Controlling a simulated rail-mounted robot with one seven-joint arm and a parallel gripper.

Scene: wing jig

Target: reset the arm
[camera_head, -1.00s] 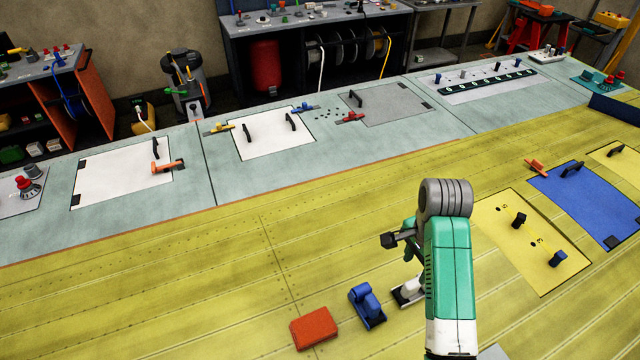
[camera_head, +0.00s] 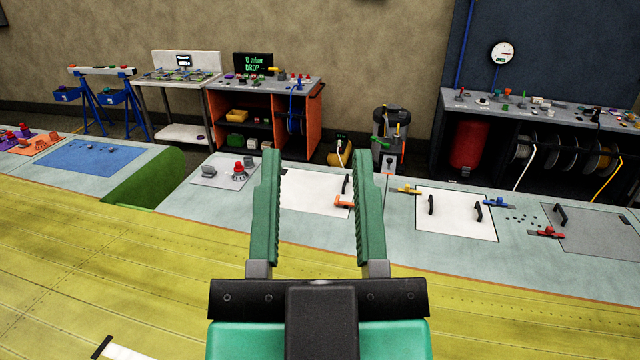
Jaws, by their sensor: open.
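My gripper (camera_head: 318,165) is large in the middle of the head view, raised in front of the camera. Its two green fingers point up and away and stand wide apart. Nothing is held between them. Through the gap I see a white panel (camera_head: 305,192) with a black handle and an orange clamp (camera_head: 343,202), well beyond the fingers. The rest of my arm is mostly hidden below the gripper's black and green body.
The yellow wing skin (camera_head: 90,260) spreads below, mostly clear. Behind it runs a pale green-grey strip with a red knob (camera_head: 239,170), a blue panel (camera_head: 92,158) and a second white panel (camera_head: 455,222). Workbenches, including an orange-sided one (camera_head: 312,125), stand along the wall.

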